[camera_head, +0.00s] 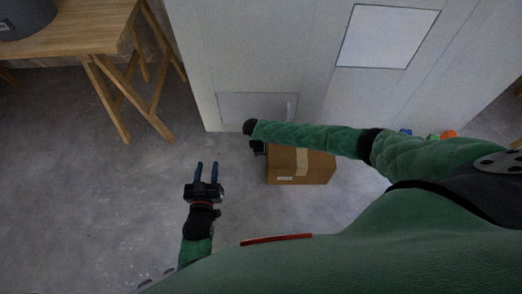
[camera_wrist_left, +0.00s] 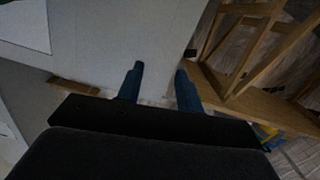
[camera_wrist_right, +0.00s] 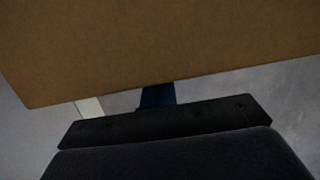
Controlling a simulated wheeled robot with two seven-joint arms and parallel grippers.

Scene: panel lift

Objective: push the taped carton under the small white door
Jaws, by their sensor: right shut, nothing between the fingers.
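The brown taped carton (camera_head: 285,175) stands on the floor in front of the white wall, a pale tape strip across it. My right forearm hides part of its far side. The small white door (camera_head: 245,106) is low in the wall, with an upright handle at its right; it looks flush with the wall. My right gripper (camera_head: 258,147) is at the carton's left side, mostly hidden by my arm. In the right wrist view its shut fingers (camera_wrist_right: 157,95) are at the carton's lower edge; contact is unclear. My left gripper (camera_head: 207,172) is open and empty, left of the carton.
A wooden trestle table (camera_head: 75,35) with a grey bin (camera_head: 25,18) stands at the upper left. A pale panel (camera_head: 387,36) is set higher in the wall. Small coloured objects (camera_head: 447,134) lie at the right. The floor at the left is clear.

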